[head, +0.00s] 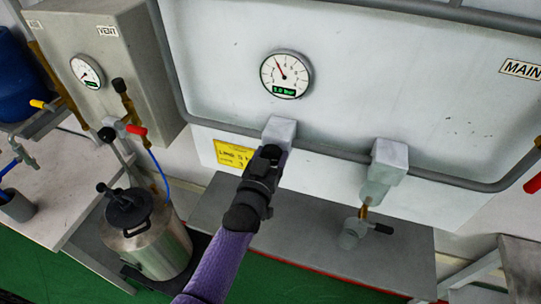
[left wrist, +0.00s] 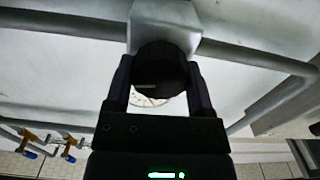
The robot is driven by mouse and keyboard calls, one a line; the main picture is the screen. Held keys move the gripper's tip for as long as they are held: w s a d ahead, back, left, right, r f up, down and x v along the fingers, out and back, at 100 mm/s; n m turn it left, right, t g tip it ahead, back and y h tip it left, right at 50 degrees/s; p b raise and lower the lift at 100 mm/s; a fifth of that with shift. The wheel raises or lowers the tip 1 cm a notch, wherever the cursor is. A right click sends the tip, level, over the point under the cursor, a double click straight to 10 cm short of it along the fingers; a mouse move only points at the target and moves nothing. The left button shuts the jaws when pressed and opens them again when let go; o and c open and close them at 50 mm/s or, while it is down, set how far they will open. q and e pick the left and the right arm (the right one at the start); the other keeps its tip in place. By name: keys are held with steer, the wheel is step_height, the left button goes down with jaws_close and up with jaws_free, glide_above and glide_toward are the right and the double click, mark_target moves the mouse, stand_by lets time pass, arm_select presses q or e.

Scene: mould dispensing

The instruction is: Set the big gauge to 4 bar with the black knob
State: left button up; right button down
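The big round gauge (head: 286,74) is on the white panel in the head view. My left gripper (head: 270,152) reaches up to this block below the gauge. In the left wrist view its fingers (left wrist: 160,84) lie along both sides of the knob and appear closed on it. My gripper mostly hides the knob in the head view. My right gripper is not in view.
A smaller gauge (head: 87,71) is on the grey box at left. A steel canister (head: 157,245) stands below it. A second pale block (head: 389,160) with a valve is right of my left gripper. A grey pipe (head: 340,154) runs across the panel.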

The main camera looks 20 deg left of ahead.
arm_select(q)
steer(key=c, duration=0.5)
steer(key=shift+r+m+p, duration=0.15)
steer(key=shift+m+p, duration=0.25)
steer(key=shift+m, duration=0.6)
steer(key=m, duration=0.3)
steer(key=o, duration=1.2)
steer(key=shift+s, duration=0.15)
